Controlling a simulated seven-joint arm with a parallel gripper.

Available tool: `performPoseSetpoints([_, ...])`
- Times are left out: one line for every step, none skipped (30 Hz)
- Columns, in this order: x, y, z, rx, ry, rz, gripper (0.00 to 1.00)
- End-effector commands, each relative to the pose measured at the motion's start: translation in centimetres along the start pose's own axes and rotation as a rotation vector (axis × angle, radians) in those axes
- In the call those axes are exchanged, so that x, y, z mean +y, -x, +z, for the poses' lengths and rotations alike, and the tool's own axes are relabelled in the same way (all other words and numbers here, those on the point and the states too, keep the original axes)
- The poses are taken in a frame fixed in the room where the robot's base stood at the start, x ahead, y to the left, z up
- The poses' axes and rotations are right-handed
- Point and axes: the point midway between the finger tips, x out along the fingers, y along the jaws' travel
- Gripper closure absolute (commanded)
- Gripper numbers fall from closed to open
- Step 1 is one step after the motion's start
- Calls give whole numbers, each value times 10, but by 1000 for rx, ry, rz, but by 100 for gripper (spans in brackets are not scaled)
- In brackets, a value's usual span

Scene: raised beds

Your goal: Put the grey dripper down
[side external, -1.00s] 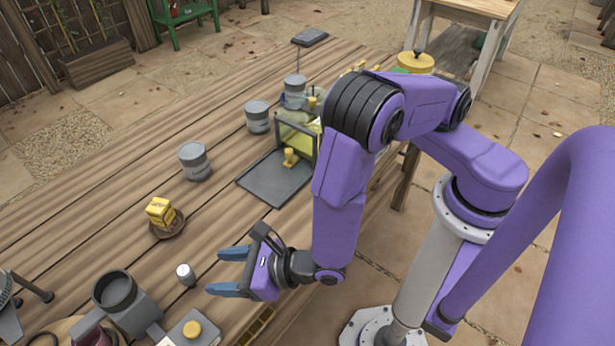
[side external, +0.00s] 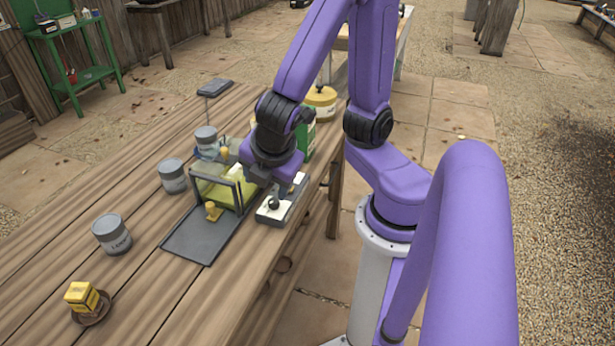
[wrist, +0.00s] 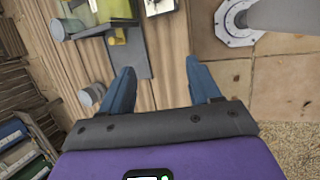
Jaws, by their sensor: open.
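My gripper (wrist: 162,84) is open and empty, with its two blue fingers apart over the wooden table (wrist: 165,60) near its edge. In the side external view my gripper (side external: 277,186) points down at the table's right side, and my arm hides part of it. A pale box with a dark round knob (side external: 274,204) lies close below the fingers there. I cannot make out for certain which thing is the grey dripper.
A dark tray (side external: 200,238) lies left of my gripper, by a framed yellow container (side external: 217,190). Grey cans (side external: 112,234) (side external: 173,178) stand further left. A yellow box (side external: 82,296) is at the front left. Bare planks lie between them.

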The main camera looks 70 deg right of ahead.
Motion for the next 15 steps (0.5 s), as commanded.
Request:
performPoseSetpoints([-13, 7, 8, 51, -90, -70, 38])
performPoseSetpoints([-20, 11, 11, 76, -137, -110, 38])
performPoseSetpoints([-30, 16, 14, 109, -195, -162, 38])
performPoseSetpoints([-36, 20, 16, 133, -234, -196, 38])
performPoseSetpoints([-42, 24, 17, 154, -269, -228, 38])
performPoseSetpoints([-48, 28, 19, 178, -309, -266, 38])
performPoseSetpoints([-52, 31, 19, 194, -334, -290, 38])
performPoseSetpoints([-56, 33, 20, 208, -356, -311, 38])
performPoseSetpoints([-60, 36, 20, 223, -379, -334, 38])
performPoseSetpoints([-62, 38, 20, 231, -393, -347, 38])
performPoseSetpoints([-64, 39, 20, 238, -402, -358, 38])
performPoseSetpoints([-65, 40, 20, 244, -412, -367, 38])
performPoseSetpoints([-66, 41, 20, 247, -415, -371, 38])
performPoseSetpoints([-66, 41, 20, 248, -418, -374, 38])
performPoseSetpoints([-66, 41, 20, 248, -419, -375, 38])
